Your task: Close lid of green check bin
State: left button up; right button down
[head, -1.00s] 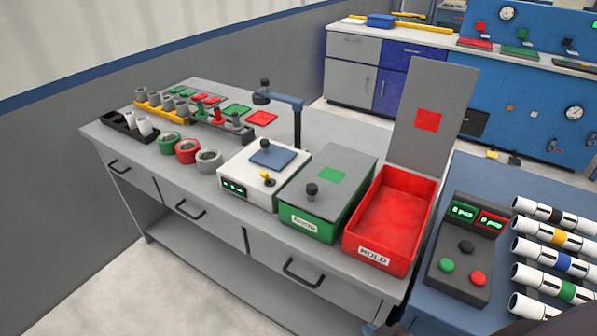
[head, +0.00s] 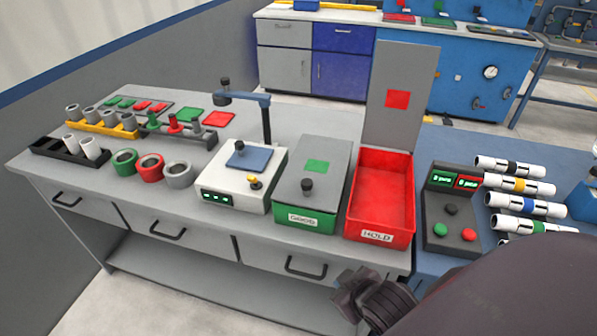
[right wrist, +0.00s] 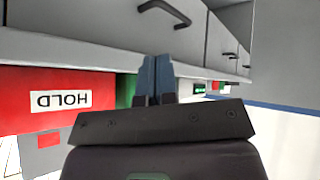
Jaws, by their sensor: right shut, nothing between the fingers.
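In the right wrist view a strip of the green bin (right wrist: 126,90) shows beside the fingers. My right gripper (right wrist: 156,65) is shut and empty, in front of the bench and below the bin tops. In the head view my dark right arm enters at the lower right. My left gripper is out of view.
The red HOLD bin (head: 384,194) stands open right of the green bin, its grey lid (head: 403,85) upright. A white device (head: 230,187) stands on the left. A button box (head: 449,214) and several pipes (head: 520,185) are on the right.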

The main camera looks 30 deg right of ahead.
jog(key=w+a+r+n+t+y, duration=0.15)
jog(key=w+r+n+t, duration=0.3)
jog(key=w+r, duration=0.45)
jog(key=w+a+r+n+t+y, duration=0.1)
jog(key=w+a+r+n+t, duration=0.35)
jog(key=r, duration=0.65)
jog(key=w+a+r+n+g+y, duration=0.1)
jog(key=a+r+n+g+y, duration=0.45)
jog(key=n+y, duration=0.5)
jog(key=w+a+r+n+g+y, duration=0.1)
jog(key=a+r+n+g+y, duration=0.45)
jog(key=n, duration=0.75)
jog(key=n+g+h, duration=0.7)
jog(key=n+h, duration=0.3)
jog(key=h, duration=0.7)
send_near(306, 183)
jog(key=f, duration=0.7)
jog(key=shift+s+a+f, duration=0.1)
jog(key=shift+s+f, duration=0.15)
